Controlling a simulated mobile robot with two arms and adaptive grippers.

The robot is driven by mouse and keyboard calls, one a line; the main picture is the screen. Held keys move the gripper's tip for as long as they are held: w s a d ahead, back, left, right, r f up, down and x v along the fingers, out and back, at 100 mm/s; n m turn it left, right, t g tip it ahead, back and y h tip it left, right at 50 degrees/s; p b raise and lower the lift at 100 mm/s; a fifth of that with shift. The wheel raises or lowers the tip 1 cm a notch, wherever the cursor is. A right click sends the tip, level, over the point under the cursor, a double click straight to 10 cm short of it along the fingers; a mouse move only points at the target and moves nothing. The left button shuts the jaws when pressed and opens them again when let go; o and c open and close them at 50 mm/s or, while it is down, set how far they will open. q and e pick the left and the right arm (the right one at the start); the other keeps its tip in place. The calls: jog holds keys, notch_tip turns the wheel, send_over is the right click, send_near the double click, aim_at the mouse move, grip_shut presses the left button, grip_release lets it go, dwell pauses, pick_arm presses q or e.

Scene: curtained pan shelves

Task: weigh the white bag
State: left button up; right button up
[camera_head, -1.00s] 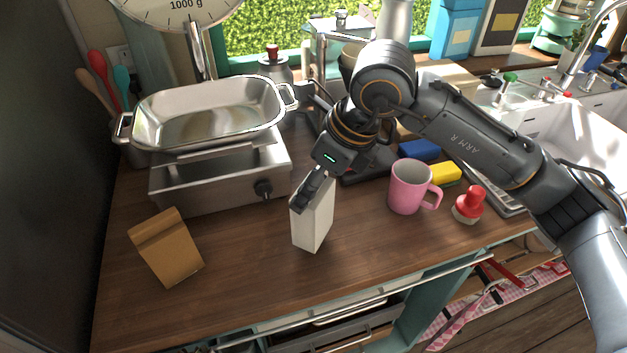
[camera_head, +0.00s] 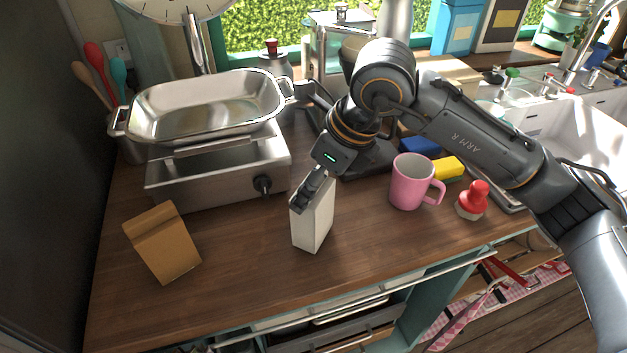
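A white bag (camera_head: 313,222) stands upright near the middle of the counter's front part. My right gripper (camera_head: 312,190) comes down from above and is shut on the bag's top edge. I cannot tell whether the bag's bottom touches the counter. The weighing scale has a round dial (camera_head: 165,8), mostly cut off at the top left, and a shiny metal pan (camera_head: 150,125) below it. The pan is empty and is left of and behind my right gripper. My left gripper is not in view.
A brown bag (camera_head: 163,243) stands on the counter (camera_head: 245,270) at left. A steel appliance with a knob (camera_head: 215,178) is under the pan. A pink mug (camera_head: 408,184), a red-handled brush (camera_head: 473,200) and yellow and blue sponges (camera_head: 448,168) are at right. The counter between the two bags is clear.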

jog(key=shift+f+b, duration=0.25)
jog(key=shift+b, duration=0.05)
jog(key=o, duration=1.9)
jog(key=shift+c, duration=0.2)
jog(key=v, duration=1.2)
grip_shut()
